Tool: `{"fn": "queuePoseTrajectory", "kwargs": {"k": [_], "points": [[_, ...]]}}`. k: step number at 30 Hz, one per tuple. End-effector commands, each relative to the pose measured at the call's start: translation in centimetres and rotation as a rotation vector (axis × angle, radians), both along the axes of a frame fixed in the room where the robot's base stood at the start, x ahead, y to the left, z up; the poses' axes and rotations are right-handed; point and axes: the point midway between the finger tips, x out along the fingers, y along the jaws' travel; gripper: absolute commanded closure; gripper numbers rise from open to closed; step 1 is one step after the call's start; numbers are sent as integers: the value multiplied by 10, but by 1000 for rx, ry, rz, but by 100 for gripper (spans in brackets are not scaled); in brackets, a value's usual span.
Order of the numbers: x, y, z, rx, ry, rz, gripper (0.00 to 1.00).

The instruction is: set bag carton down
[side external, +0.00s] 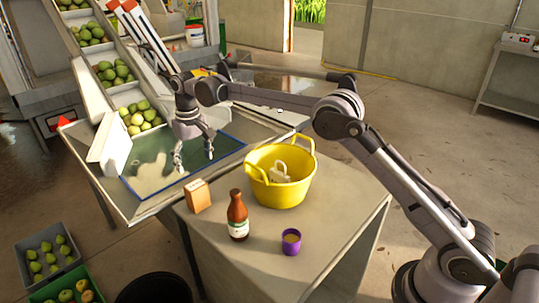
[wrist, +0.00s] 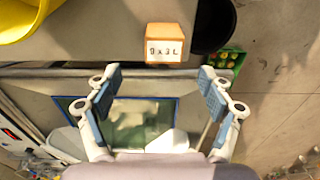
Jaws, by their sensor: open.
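The bag carton (side external: 197,195), a small orange-tan box, stands upright on the left corner of the grey table (side external: 335,215). In the wrist view the carton (wrist: 165,43) shows a white label with black print, and it lies beyond my fingertips, roughly centred between them. My gripper (side external: 194,160) is open and empty, with its fingers pointing down over the metal trough behind the carton. In the wrist view my gripper (wrist: 160,78) has its two blue-padded fingers spread wide with nothing between them. The fingers look apart from the carton.
A yellow tub (side external: 282,190) holding a pale jug, a brown bottle (side external: 238,217) and a purple cup (side external: 291,241) stand on the table. The metal trough (side external: 232,160) has a blue-green rim liner. A black bin (side external: 155,290) and fruit crates (side external: 45,258) are on the floor.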

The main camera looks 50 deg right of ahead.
Motion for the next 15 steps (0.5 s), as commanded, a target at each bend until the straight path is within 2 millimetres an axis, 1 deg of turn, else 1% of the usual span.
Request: {"fn": "queuePoseTrajectory", "kwargs": {"k": [1,6,11,15], "points": [[-7,-5,14,2,-16,-2,19],[-33,-19,54,9,-84,-2,19],[-65,-31,84,14,-147,-1,19],[-98,-43,104,16,-202,-3,19]]}}
